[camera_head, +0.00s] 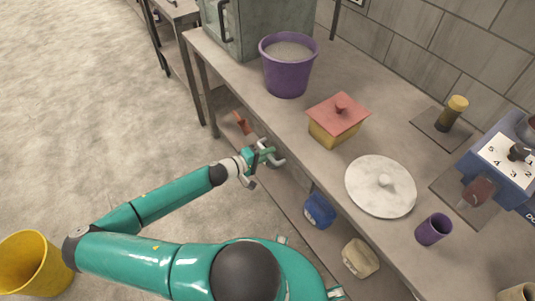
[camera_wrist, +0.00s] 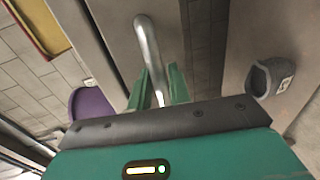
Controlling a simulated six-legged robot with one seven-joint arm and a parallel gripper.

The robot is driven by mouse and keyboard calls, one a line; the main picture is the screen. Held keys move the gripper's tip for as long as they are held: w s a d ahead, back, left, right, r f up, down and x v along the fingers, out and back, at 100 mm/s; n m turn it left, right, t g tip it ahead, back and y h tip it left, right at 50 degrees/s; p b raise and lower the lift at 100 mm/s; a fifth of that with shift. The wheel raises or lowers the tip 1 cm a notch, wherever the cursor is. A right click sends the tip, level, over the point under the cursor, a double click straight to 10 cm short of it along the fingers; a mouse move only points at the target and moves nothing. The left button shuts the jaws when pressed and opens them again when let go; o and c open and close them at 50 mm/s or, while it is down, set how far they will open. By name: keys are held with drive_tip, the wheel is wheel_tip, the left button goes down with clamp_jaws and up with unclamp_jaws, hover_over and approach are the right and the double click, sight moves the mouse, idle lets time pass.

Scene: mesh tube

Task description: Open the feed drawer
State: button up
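My gripper (camera_head: 262,152) is at the front edge of the workbench, low beside the bench top in the head view. In the wrist view its two green fingers (camera_wrist: 160,82) stand on either side of a curved metal bar handle (camera_wrist: 146,42). Narrow gaps seem to show between bar and fingers, so the gripper looks open around the handle. The handle runs up from between the fingers and bends over at the top. A plain grey-brown front (camera_wrist: 208,40) lies behind it. The drawer's outline is not clear, and no opening shows.
A purple bucket (camera_head: 287,78), a red-lidded yellow box (camera_head: 334,132), a white round lid (camera_head: 380,198) and a purple cup (camera_head: 433,230) stand on the bench (camera_head: 300,140). A blue container (camera_head: 319,210) and a beige container (camera_head: 360,258) sit below it. The floor at left is mostly clear.

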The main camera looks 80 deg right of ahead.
drive_tip(key=shift+d, duration=0.1)
clamp_jaws()
drive_tip(key=f+v, duration=0.2)
drive_tip(key=v, duration=0.7)
drive_tip(key=f+v, duration=0.2)
drive_tip(key=v, duration=0.7)
drive_tip(key=shift+v, duration=0.8)
drive_tip(key=shift+d, duration=0.1)
unclamp_jaws()
drive_tip(key=shift+w, duration=0.1)
